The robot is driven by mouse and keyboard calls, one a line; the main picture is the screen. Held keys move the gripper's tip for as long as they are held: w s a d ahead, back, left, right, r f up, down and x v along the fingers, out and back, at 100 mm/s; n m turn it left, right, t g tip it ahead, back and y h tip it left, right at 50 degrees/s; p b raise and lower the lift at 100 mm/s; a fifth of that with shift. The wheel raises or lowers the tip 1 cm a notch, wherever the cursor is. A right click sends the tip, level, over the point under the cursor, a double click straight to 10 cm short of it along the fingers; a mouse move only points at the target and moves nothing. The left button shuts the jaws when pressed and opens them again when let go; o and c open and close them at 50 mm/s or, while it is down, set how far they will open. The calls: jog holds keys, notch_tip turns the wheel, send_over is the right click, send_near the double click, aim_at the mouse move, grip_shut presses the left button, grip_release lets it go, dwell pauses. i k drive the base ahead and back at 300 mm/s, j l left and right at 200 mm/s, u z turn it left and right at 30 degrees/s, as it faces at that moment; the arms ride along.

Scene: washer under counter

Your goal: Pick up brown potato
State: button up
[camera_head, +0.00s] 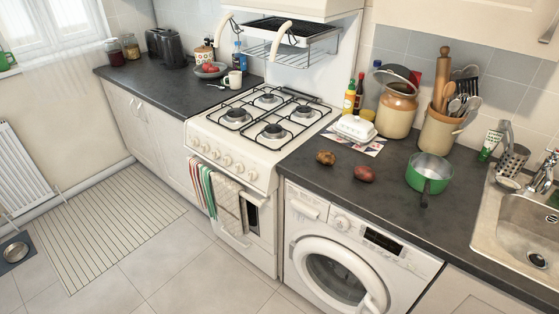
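A brown potato (325,158) lies on the dark counter above the washing machine, near the counter's left end beside the stove. A reddish potato (364,174) lies a little to its right, apart from it. My gripper does not show in this view.
A white butter dish (355,128) on printed paper sits behind the potatoes. A green saucepan (428,174) stands to the right, its handle toward the front edge. A gas stove (264,119) is left, a sink (525,225) far right. The counter front by the potatoes is clear.

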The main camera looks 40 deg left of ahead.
aim_at(326, 157)
jog(key=u, duration=1.3)
jog(key=i+j, duration=0.25)
jog(key=i, duration=0.25)
jog(key=i+j+z, duration=0.1)
jog(key=i, duration=0.4)
jog(key=i+j, duration=0.4)
jog(key=i+l+z, duration=0.05)
jog(key=i, duration=0.05)
